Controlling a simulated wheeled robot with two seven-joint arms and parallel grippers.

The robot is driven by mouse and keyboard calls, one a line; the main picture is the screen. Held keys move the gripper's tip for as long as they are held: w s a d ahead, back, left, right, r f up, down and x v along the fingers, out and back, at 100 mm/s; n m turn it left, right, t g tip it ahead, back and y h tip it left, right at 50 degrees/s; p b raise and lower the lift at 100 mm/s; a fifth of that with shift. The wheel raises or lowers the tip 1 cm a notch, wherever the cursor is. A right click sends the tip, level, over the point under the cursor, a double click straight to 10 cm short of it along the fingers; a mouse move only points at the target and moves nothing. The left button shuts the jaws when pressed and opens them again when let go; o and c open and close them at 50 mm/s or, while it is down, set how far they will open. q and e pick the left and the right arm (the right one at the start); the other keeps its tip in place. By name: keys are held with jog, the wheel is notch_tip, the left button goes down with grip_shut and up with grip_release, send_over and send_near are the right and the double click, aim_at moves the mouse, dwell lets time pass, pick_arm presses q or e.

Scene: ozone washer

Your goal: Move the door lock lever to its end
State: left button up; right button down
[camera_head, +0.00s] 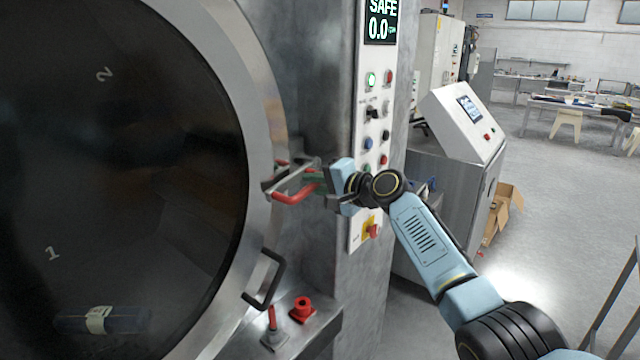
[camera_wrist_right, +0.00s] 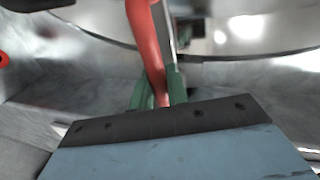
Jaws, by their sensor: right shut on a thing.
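The red door lock lever (camera_head: 292,196) sits at the right edge of the large round washer door (camera_head: 110,170). It also shows in the right wrist view (camera_wrist_right: 146,45), running from the top down between the green fingers. My right gripper (camera_head: 316,184) reaches in from the right and is shut on the lever. In the right wrist view the gripper (camera_wrist_right: 158,90) has its fingers around the red bar. The exact contact is partly hidden by the gripper body. My left gripper is not in view.
A control panel (camera_head: 372,130) with buttons and a "SAFE 0.0" display (camera_head: 381,20) stands just behind the arm. A black door handle (camera_head: 264,280) and a red knob (camera_head: 301,308) are below the lever. A console (camera_head: 465,120) stands at the right.

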jog(key=shift+r, duration=0.1)
dwell(0.3)
jog(key=c, duration=1.4)
grip_release()
jog(key=shift+s+d, duration=0.1)
jog(key=b+v, duration=0.1)
jog(key=v, duration=1.2)
jog(key=shift+r, duration=0.1)
